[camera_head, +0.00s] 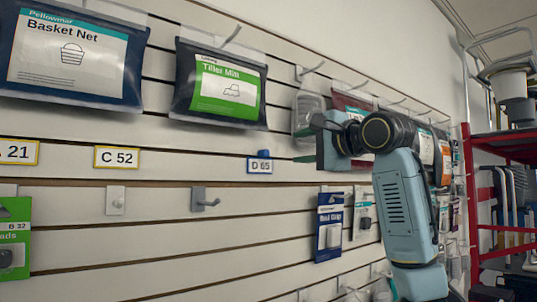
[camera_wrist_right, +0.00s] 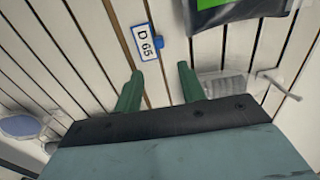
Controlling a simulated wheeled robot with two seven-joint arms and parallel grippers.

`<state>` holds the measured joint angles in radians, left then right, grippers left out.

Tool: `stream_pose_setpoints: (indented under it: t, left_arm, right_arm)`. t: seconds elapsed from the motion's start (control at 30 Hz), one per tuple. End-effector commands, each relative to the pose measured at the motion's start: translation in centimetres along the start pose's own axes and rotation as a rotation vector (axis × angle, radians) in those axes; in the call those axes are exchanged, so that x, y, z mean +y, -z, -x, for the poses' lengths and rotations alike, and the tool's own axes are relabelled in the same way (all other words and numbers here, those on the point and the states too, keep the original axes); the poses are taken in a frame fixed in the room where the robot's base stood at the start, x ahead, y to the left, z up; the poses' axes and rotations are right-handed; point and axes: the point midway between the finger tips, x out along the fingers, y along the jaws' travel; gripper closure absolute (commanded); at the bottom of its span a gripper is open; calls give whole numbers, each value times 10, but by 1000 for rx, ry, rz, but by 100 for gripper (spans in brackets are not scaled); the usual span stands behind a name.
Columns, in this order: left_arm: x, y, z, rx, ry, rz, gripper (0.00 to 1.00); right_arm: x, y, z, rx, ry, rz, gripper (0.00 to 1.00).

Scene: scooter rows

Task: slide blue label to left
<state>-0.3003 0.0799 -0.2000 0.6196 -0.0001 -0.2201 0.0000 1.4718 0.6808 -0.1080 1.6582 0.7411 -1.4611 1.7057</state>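The blue label (camera_head: 260,166) is a small white tag with a blue frame and blue tab, reading D 65. It sits on a wall rail, right of the yellow C 52 label. In the right wrist view the blue label (camera_wrist_right: 146,42) lies beyond the fingertips, nearer the left finger. My right gripper (camera_wrist_right: 159,76) is open, its two green fingers apart with nothing between them. In the head view my right gripper (camera_head: 306,158) is right of the label, apart from it. My left gripper is not in view.
The yellow C 52 label (camera_head: 117,157) and A 21 label (camera_head: 18,151) are farther left. The black Tiller Mitt bag (camera_head: 219,84) hangs above. A grey hook (camera_head: 205,199) juts out below. The rail between C 52 and D 65 looks clear.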

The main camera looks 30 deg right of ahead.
Motion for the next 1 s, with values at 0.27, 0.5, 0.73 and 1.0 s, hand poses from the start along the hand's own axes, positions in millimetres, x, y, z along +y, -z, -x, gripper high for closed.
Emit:
stream_pose_setpoints:
  t: [0.27, 0.5, 0.73, 1.0]
  left_arm:
    - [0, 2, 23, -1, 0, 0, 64]
    - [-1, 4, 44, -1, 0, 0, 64]
    - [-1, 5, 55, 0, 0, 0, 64]
    - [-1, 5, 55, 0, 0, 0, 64]
  right_arm:
    - [-2, 0, -51, -1, -6, 0, 60]
    - [-2, 0, -99, 0, -5, 1, 60]
    - [0, 0, -124, 1, -3, 3, 60]
    - [2, 0, -129, 1, -2, 4, 60]
